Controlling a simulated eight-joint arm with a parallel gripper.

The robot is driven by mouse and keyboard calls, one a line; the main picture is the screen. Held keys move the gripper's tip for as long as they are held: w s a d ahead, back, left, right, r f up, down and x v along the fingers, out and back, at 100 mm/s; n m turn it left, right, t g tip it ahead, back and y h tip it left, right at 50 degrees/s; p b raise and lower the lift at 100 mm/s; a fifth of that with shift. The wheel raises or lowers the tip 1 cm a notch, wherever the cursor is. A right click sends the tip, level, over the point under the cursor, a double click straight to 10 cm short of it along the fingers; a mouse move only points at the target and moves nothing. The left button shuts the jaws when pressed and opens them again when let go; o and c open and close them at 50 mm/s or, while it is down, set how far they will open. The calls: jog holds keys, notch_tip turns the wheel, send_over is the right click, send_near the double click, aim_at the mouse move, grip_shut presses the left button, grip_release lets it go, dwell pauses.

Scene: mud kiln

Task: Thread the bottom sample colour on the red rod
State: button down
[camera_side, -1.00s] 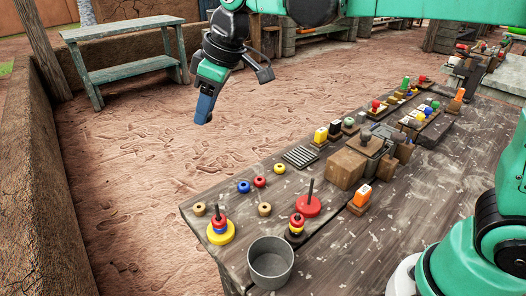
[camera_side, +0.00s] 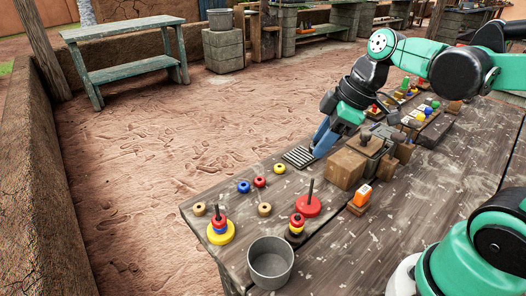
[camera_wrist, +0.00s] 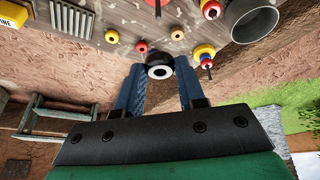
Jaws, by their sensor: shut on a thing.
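My gripper (camera_side: 317,152) is low over the table's back edge, beside the dark grate. In the wrist view its two blue fingers (camera_wrist: 159,80) are closed on a black ring (camera_wrist: 157,58) with a pale centre. The ring is hidden in the side view. A dark rod stands on a red disc (camera_side: 308,207), and no ring shows on it. Another stack with red, blue and yellow sits on a yellow base (camera_side: 221,235).
Loose rings lie left of the grate (camera_side: 300,157): blue (camera_side: 243,187), red (camera_side: 259,182), yellow (camera_side: 279,168) and tan (camera_side: 264,209). A grey bucket (camera_side: 270,262) stands at the front.

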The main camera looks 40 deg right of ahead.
jog(key=shift+s+f, duration=0.1)
jog(key=shift+f, duration=2.3)
jog(key=shift+f, duration=1.6)
dwell(0.3)
grip_release()
jog(key=shift+r, duration=0.1)
dwell(0.8)
jog(key=shift+r, duration=3.45)
